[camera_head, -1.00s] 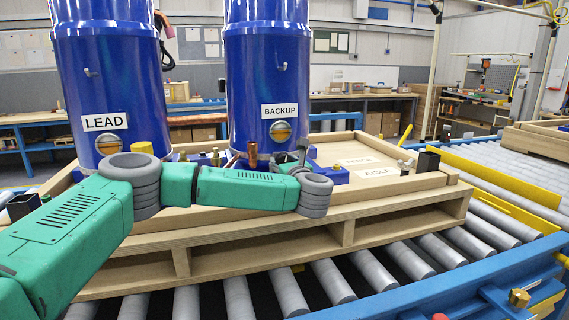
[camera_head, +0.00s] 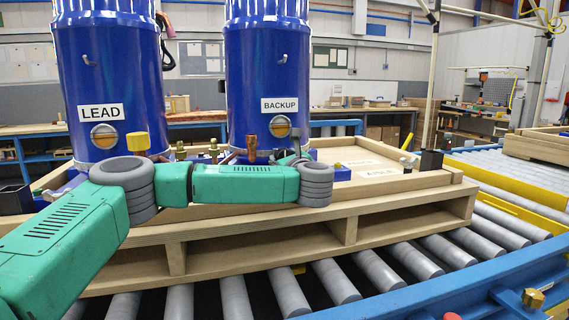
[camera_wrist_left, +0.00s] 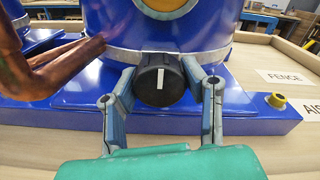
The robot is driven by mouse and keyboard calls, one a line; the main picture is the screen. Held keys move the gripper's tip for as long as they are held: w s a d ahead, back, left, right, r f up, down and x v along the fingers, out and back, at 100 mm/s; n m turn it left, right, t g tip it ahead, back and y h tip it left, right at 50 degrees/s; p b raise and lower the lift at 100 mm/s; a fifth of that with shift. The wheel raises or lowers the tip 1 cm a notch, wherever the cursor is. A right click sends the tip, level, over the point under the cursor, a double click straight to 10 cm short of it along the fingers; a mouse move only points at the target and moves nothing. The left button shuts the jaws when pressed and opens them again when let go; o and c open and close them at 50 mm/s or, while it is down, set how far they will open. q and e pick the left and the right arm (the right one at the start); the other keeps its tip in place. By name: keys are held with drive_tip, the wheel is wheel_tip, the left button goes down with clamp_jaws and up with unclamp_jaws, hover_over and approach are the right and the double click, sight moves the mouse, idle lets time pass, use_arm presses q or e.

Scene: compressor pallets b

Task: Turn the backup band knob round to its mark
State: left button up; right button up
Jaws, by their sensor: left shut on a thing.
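The blue backup cylinder (camera_head: 268,75) carries a BACKUP label and stands on a blue base on the wooden pallet (camera_head: 345,190). In the left wrist view, the black backup band knob (camera_wrist_left: 160,80) sits on the grey band at the cylinder's foot. Its white pointer line stands upright. My left gripper (camera_wrist_left: 158,84) has one finger on each side of the knob and is shut on it. In the head view the left gripper (camera_head: 297,150) is at the cylinder's front foot, and the knob is hidden there. I cannot make out the mark. My right gripper is not in view.
The blue lead cylinder (camera_head: 108,80) stands to the left. Copper pipes (camera_wrist_left: 60,68) run close to the left of the knob. A brass fitting (camera_wrist_left: 276,101) is on the base at right. The pallet's right part, with FENCE and AISLE labels, is mostly bare. Rollers (camera_head: 375,268) lie in front.

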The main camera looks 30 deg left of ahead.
use_arm(q)
drive_tip(key=o, duration=1.2)
drive_tip(key=shift+c, duration=0.2)
drive_tip(key=shift+s+d, duration=0.15)
drive_tip(key=shift+d, duration=0.1)
drive_tip(key=v, duration=1.1)
drive_tip(key=shift+s, duration=0.15)
